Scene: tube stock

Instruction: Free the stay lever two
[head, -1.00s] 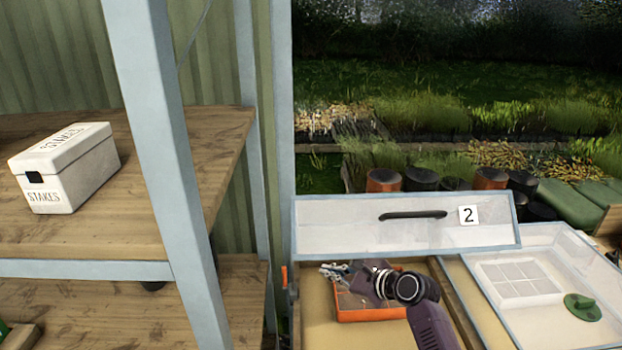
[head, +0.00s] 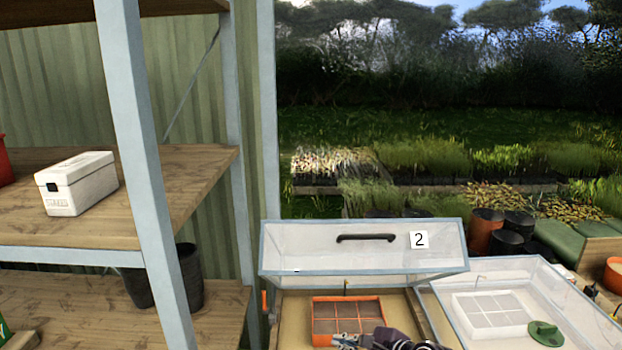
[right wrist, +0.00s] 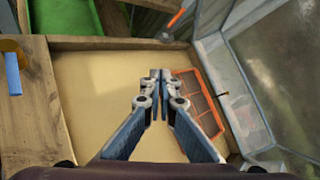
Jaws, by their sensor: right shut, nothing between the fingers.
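The lid marked 2 (head: 375,257) is a clear panel in a pale blue frame with a dark handle, and it stands raised over its wooden bed. A small orange lever (head: 264,301) sits upright at the left side of this lid. An orange lever also shows near the top of the right wrist view (right wrist: 177,17). My right gripper (head: 343,341) is shut and empty, low over the bed in front of the orange tray. In the right wrist view its fingertips (right wrist: 160,74) meet above the sandy bed floor, apart from the lever. My left gripper is out of view.
An orange divided tray (head: 347,298) lies in the bed. Another glazed frame (head: 580,312) is at the right, with a white tray and a green disc. A shelf post (head: 140,150) stands at the left, with a white box (head: 85,182) on the shelf.

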